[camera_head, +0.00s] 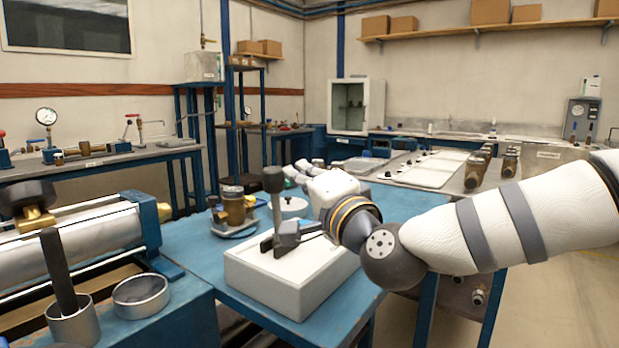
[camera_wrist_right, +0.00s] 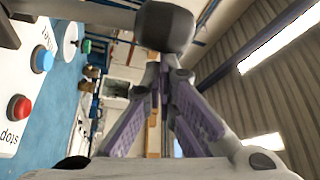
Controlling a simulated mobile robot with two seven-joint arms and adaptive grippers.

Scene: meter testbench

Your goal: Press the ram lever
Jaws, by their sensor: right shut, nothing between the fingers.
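A dark lever with a thick block-like knob (camera_head: 273,180) stands upright on a white control box (camera_head: 290,290), which sits on the blue table. The knob also shows at the top of the right wrist view (camera_wrist_right: 165,26), on a grey rod coming in from the left. My right gripper (camera_head: 296,172) is shut and empty. Its fingertips (camera_wrist_right: 160,68) are close to the knob, just beyond and to its right in the head view; I cannot tell whether they touch it. The wrist view also shows a red button (camera_wrist_right: 19,109) and a blue button (camera_wrist_right: 42,59) on the box. My left gripper is out of view.
A large metal cylinder (camera_head: 75,243) in a blue frame fills the left foreground, with a black rod (camera_head: 59,270) in a metal cup and an empty ring (camera_head: 141,294). Brass parts (camera_head: 234,207) stand behind the box.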

